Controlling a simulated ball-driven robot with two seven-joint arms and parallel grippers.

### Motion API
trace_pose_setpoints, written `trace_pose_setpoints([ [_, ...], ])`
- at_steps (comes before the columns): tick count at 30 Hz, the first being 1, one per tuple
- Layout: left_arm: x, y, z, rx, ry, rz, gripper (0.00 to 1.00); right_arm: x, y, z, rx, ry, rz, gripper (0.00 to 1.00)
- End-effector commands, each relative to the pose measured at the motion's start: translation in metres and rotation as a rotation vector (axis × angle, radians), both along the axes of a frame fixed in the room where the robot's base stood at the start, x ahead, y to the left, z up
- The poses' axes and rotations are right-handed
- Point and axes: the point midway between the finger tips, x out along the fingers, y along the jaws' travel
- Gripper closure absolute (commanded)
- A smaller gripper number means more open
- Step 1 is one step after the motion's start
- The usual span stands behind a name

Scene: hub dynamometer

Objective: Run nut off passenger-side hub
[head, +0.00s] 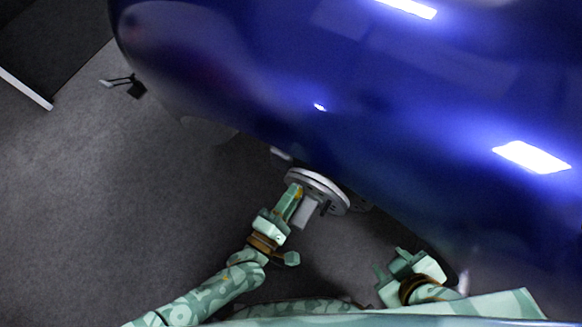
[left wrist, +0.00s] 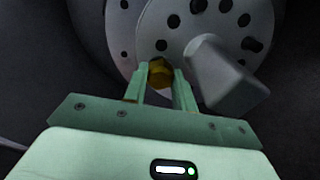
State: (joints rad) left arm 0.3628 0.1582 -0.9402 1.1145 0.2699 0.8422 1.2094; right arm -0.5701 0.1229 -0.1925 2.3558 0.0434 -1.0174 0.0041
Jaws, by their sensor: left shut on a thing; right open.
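The hub (head: 320,188) is a round silver disc at the lower edge of the blue car; its face with several dark holes fills the top of the left wrist view (left wrist: 208,22). A gold-coloured nut (left wrist: 160,71) sits low on the hub face. My left gripper (head: 296,188) reaches the hub, and in the left wrist view its two fingers (left wrist: 160,82) are shut on the nut from both sides. The nut's far side is hidden. My right gripper (head: 392,263) is open and empty, to the right of and below the hub, apart from it.
A grey block-like part (left wrist: 222,75) sticks out from the hub just right of my left fingers. The blue car body (head: 350,80) overhangs the hub. A small dark object (head: 136,88) stands by the car at left. The grey floor (head: 90,200) at left is clear.

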Motion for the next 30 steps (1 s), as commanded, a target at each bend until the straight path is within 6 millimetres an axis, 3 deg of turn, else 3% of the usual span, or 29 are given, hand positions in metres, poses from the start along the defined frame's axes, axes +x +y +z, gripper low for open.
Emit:
trace_pose_setpoints([
  [5,0.005,0.0057,-0.0001,0.0,-0.001,0.014,1.0,0.0001,0.0,0.0004,0.0,0.0,0.0,0.56],
  [6,0.005,0.0057,-0.0001,0.0,-0.001,0.014,0.65,0.0,0.0,0.0005,0.0,-0.001,0.0,0.56],
  [7,0.0047,0.0054,-0.0001,0.001,-0.001,0.012,0.59,0.0,0.0,0.0005,0.0,-0.001,0.0,0.56],
  [17,0.0021,0.0024,0.0001,0.03,-0.021,0.007,0.59,0.0002,-0.0001,0.0008,0.0,-0.001,0.0,0.56],
  [30,0.0,0.0001,-0.0001,0.569,-0.413,0.006,0.59,0.0009,0.0,0.0049,0.0,-0.007,0.0,0.56],
])
